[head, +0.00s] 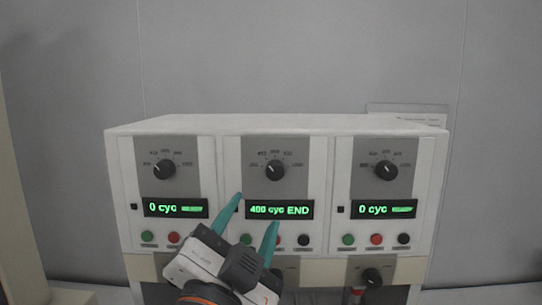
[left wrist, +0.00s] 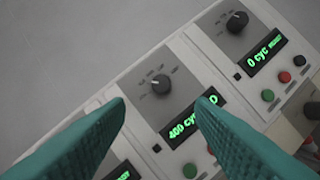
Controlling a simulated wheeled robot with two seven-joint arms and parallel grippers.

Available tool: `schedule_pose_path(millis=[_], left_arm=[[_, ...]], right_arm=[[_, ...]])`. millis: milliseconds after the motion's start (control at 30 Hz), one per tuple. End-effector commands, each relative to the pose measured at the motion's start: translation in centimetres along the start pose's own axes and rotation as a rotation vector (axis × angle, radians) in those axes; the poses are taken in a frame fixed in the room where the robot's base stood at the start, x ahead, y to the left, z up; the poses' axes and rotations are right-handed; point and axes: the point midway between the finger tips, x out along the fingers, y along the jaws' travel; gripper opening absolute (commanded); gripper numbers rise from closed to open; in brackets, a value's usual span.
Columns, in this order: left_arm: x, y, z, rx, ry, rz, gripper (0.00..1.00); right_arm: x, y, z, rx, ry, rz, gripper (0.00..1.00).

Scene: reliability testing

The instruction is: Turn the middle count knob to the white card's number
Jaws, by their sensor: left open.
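The middle count knob (head: 274,171) is a round black dial on a grey plate, with small marks in an arc above it. It also shows in the left wrist view (left wrist: 161,85), beyond my fingertips. Below it the middle display (head: 279,209) reads "400 cyc END" in green. My left gripper (head: 255,210) has teal fingers, open and empty, in front of the middle panel, below the knob and apart from it. It partly hides the buttons there. A pale card or sheet (head: 407,108) shows behind the machine at the right; its print is too small to read.
The left knob (head: 164,169) and right knob (head: 386,170) flank the middle one; both their displays read "0 cyc". Green, red and black buttons line each panel's bottom. A lower black knob (head: 371,277) and a red part stand below right. Space above the machine is clear.

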Motion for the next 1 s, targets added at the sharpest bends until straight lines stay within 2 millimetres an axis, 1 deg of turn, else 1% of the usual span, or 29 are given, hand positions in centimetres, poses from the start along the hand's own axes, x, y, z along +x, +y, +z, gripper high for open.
schedule_pose_path(millis=[33, 100, 167, 300, 400, 500, 600, 700, 967, 1000], left_arm=[[0.5, 0.5, 0.5, 0.003, 0.005, -0.005, 0.49], [1.0, 0.4, 0.4, 0.005, 0.004, -0.007, 0.49], [2.5, 0.3, 0.3, 0.007, 0.003, -0.002, 0.49], [5.5, 0.3, 0.2, 0.006, 0.002, -0.002, 0.49], [7.3, 0.2, 0.2, 0.005, 0.001, -0.003, 0.49], [8.6, 0.1, 0.2, 0.004, -0.001, -0.003, 0.49], [9.5, 0.0, 0.1, 0.003, 0.000, -0.003, 0.49], [9.9, -0.1, 0.0, 0.002, -0.001, -0.004, 0.49], [10.0, -0.2, -0.1, 0.002, -0.002, -0.004, 0.49], [10.0, -0.2, 0.0, 0.002, -0.002, -0.004, 0.48]], right_arm=[[-1.8, 0.0, 0.2, 0.000, 0.000, 0.000, 0.56], [-2.8, 0.0, 0.3, 0.000, 0.000, 0.001, 0.56], [-3.0, 0.0, 0.3, 0.000, -0.001, 0.001, 0.56], [-4.3, 0.2, 0.5, 0.001, -0.001, 0.003, 0.56], [-5.1, 0.2, 0.6, 0.001, -0.001, 0.004, 0.56], [-5.7, 0.2, 0.6, 0.001, -0.001, 0.004, 0.56], [-6.1, 0.2, 0.7, 0.000, -0.001, 0.004, 0.56], [-6.2, 0.2, 0.7, 0.000, -0.001, 0.004, 0.56], [-6.1, 0.2, 0.6, 0.000, -0.001, 0.004, 0.56], [-6.1, 0.2, 0.6, 0.000, -0.001, 0.004, 0.56]])
